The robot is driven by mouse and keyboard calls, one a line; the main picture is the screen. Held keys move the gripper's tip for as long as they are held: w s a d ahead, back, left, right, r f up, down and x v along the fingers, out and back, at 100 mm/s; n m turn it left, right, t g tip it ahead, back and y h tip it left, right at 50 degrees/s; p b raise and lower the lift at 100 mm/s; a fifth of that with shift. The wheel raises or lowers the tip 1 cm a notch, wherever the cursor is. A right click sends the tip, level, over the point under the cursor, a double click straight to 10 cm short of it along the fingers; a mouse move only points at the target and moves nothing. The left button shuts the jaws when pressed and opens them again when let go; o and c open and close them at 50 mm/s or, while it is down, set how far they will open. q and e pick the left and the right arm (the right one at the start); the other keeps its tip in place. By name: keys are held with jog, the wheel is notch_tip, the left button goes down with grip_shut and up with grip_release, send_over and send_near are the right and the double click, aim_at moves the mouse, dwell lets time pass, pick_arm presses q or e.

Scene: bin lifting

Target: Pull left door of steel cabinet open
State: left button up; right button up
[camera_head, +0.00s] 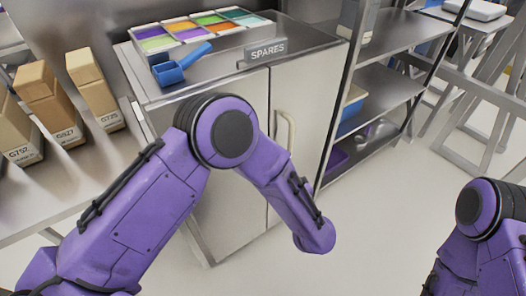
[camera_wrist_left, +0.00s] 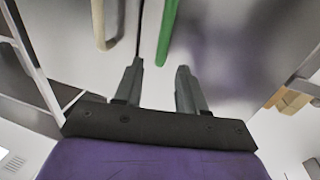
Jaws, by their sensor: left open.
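The steel cabinet (camera_head: 297,88) stands ahead in the head view, with its doors appearing shut. Its left door (camera_head: 222,210) is partly covered by my left arm, which hides that door's handle there. The right door has a beige handle (camera_head: 291,135), also seen in the left wrist view (camera_wrist_left: 98,22). In the left wrist view a green handle (camera_wrist_left: 168,25) is on the left door, beside the dark door seam. My left gripper (camera_wrist_left: 159,72) is open and empty, with the green handle's end near and between the fingertips. I cannot tell the depth gap. My right gripper is out of view.
A SPARES sign (camera_head: 265,51), a tray of coloured compartments (camera_head: 178,48) and a blue scoop (camera_head: 170,73) sit on the cabinet top. Cardboard boxes (camera_head: 50,98) stand on a bench at left. Metal shelving (camera_head: 385,88) adjoins at right. The floor (camera_head: 375,215) in front is clear.

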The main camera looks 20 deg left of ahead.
pick_arm(q)
jog(key=p+x, duration=0.1)
jog(key=x, duration=0.9)
jog(key=shift+a+r+p, duration=0.2)
jog(key=shift+a+p, duration=0.1)
grip_shut()
